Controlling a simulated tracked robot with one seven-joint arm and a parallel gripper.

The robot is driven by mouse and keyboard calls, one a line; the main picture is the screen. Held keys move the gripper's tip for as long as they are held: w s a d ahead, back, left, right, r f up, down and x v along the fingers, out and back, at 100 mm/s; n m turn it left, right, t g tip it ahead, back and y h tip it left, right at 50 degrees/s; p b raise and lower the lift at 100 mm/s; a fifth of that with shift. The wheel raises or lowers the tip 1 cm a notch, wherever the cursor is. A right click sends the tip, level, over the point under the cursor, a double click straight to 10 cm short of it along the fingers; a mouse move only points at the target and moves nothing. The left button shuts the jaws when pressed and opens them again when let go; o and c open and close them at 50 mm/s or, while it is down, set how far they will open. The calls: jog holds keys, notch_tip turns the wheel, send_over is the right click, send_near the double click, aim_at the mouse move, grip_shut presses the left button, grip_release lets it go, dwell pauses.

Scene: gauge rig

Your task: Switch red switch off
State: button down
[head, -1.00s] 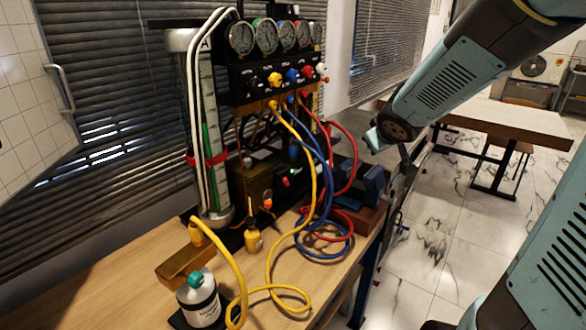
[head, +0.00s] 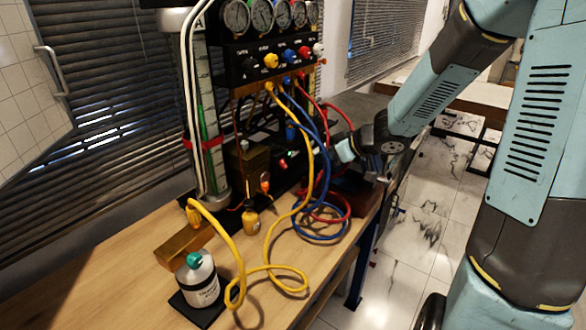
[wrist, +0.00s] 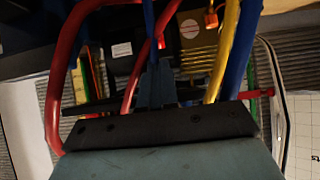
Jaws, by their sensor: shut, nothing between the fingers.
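The red switch (head: 283,163) shows as a small red-lit spot low on the dark rig, behind the hoses. In the wrist view, a red glow (wrist: 160,43) shows just beyond my fingertips, beside a red hose; the switch's lever position is too small to tell. My gripper (head: 344,150) is at the right of the rig, pointing left toward the hoses, apart from the red spot.
Red, blue (head: 326,180) and yellow (head: 312,150) hoses hang in front of the rig, close around my gripper. The gauges (head: 262,15) and coloured knobs (head: 288,55) are above.

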aim_at(283, 164)
jog(key=x, duration=1.4)
dwell(0.4)
